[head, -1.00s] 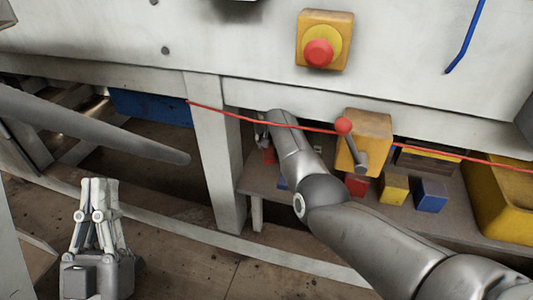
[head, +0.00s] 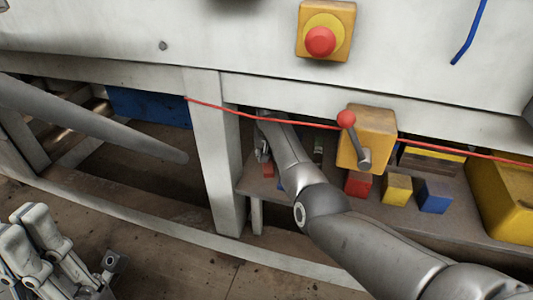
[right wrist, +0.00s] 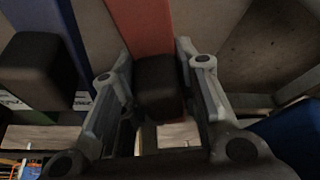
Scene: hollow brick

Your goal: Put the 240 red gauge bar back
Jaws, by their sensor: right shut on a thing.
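In the right wrist view, the red gauge bar (right wrist: 142,28) runs up from between the fingers of my right gripper (right wrist: 160,85). The fingers are shut around its dark end block. I cannot read a number on it. In the head view, my right gripper (head: 264,148) is under the machine's edge above the shelf, mostly hidden by its arm. A small red patch (head: 268,170) shows just below it. My left gripper (head: 32,222) is at the lower left, away from the shelf; its finger gap is unclear.
A blue bar (right wrist: 62,25) with a dark end block (right wrist: 38,70) lies left of the red bar. Red (head: 358,184), yellow (head: 397,189) and blue (head: 434,196) blocks sit on the shelf, near a yellow bin (head: 503,200). A red cable (head: 440,148) and lever box (head: 372,132) are close to my right arm.

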